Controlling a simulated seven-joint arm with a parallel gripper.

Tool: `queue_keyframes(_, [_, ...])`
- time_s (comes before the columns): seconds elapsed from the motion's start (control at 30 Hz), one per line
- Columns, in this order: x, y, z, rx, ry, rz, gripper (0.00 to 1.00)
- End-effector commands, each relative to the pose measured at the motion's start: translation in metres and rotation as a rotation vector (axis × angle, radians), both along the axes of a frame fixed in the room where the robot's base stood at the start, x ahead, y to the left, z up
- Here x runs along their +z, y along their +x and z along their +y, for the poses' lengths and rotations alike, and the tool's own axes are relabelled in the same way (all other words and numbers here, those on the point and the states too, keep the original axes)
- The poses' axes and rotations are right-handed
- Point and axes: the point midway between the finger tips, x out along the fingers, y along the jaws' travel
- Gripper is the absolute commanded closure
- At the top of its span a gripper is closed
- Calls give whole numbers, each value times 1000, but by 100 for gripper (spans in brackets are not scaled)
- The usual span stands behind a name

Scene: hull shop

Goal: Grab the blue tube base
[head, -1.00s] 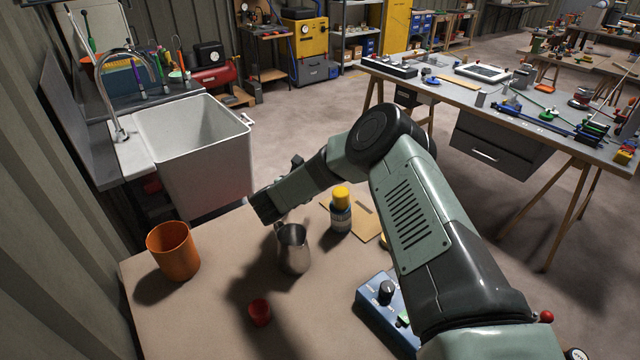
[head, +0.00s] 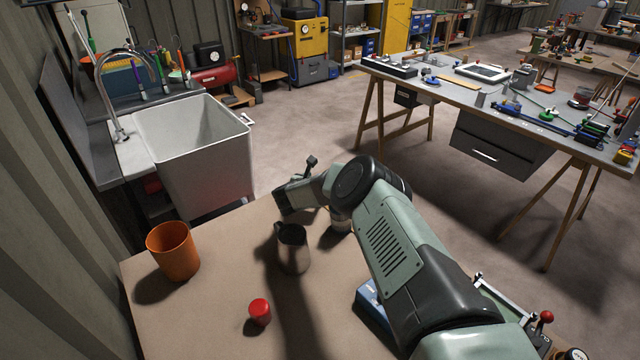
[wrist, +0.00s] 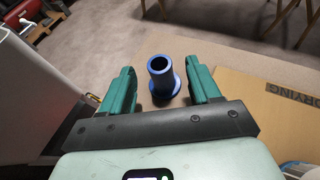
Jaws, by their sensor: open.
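The blue tube base (wrist: 161,78) is a short blue tube on a wider round foot. In the wrist view it stands on the tabletop, between and a little beyond the two green fingers of my gripper (wrist: 162,90). The fingers are apart and there is a gap on each side of the tube.
On the table (head: 215,310) stand a metal pitcher (head: 293,252), an orange cup (head: 173,252) and a red cap (head: 260,311). Cardboard (wrist: 265,105) lies right of the gripper. A white sink (head: 195,150) stands beyond.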

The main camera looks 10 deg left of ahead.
Motion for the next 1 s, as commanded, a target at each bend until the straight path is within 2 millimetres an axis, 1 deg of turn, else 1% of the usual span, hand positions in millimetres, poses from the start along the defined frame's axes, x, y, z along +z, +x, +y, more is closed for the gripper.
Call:
queue_keyframes(0.13, [-3, 7, -1, 1, -1, -1, 38])
queue_keyframes(0.4, [-4, 9, -2, 1, -1, 0, 38])
queue_keyframes(0.57, [-3, 9, -2, 1, -1, 0, 62])
queue_keyframes(0.8, [-3, 8, -2, 1, 0, 0, 99])
queue_keyframes(1.0, [-3, 9, -2, 0, 0, -1, 100])
